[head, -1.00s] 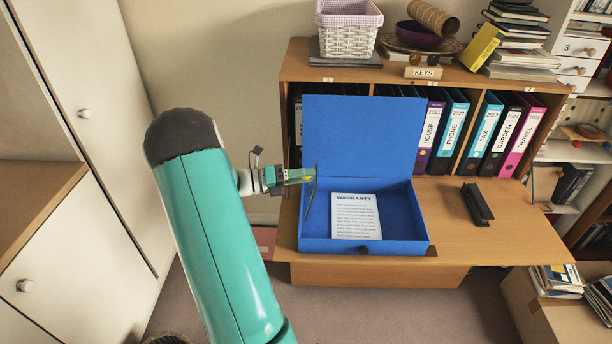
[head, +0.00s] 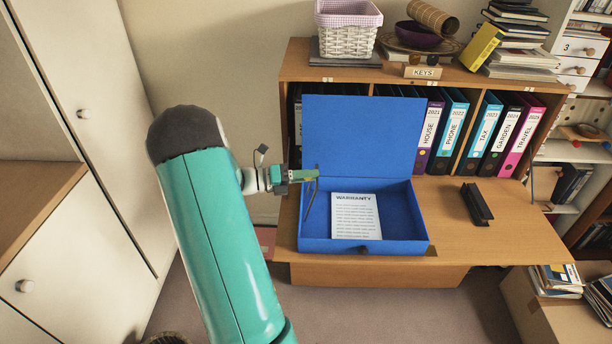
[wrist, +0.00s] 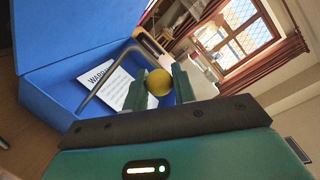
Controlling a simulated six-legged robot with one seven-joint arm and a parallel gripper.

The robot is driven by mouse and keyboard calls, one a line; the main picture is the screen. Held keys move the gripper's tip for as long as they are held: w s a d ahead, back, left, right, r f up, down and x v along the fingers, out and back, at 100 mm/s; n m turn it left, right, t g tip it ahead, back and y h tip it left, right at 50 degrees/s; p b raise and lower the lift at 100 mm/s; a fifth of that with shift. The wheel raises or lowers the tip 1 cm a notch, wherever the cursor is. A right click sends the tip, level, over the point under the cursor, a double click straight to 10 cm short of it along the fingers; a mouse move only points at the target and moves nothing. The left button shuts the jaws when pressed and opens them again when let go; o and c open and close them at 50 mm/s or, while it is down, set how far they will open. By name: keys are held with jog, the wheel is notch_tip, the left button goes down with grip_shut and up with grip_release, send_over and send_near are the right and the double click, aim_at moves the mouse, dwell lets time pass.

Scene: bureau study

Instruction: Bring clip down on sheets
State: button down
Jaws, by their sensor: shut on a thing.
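The blue box file (head: 367,247) stands open on the desk flap, its lid upright at the back. A white sheet headed WARRANTY (head: 356,217) lies inside it and also shows in the wrist view (wrist: 114,88). The grey wire clip (head: 312,197) stands raised and tilted at the box's left side. In the wrist view the clip (wrist: 108,78) leads to a yellow knob (wrist: 159,82). My gripper (head: 312,174) is shut on this knob, with one finger on each side, above the box's left edge. The knob's far side is hidden.
A black bar-shaped object (head: 476,204) lies on the flap (head: 520,235) right of the box. Ring binders (head: 452,130) stand behind. The upright lid (head: 362,137) is close to my gripper's right. A white cabinet (head: 75,240) is at the left.

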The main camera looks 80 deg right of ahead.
jog(key=shift+s+d+t, duration=0.15)
jog(key=shift+s+t, duration=0.25)
jog(key=shift+s, duration=0.05)
jog(key=s+f+t+y, duration=0.1)
jog(key=s+f+t, duration=0.1)
jog(key=s+t, duration=0.1)
jog(key=s+d+f+m+t+y, duration=0.1)
jog(key=s+f+t, duration=0.2)
jog(key=s+t, duration=0.1)
jog(key=s+d+f+m+t+y, duration=0.1)
jog(key=s+f+t+y, duration=0.1)
jog(key=s+f+t, duration=0.1)
jog(key=shift+s+d+f+t, duration=0.2)
jog(key=shift+s+t, duration=0.15)
jog(key=shift+t, duration=0.55)
jog(key=shift+s+f, duration=0.15)
jog(key=shift+f, duration=0.75)
jog(key=shift+s+f, duration=0.1)
jog(key=shift+f, duration=0.8)
jog(key=c, duration=1.2)
grip_release()
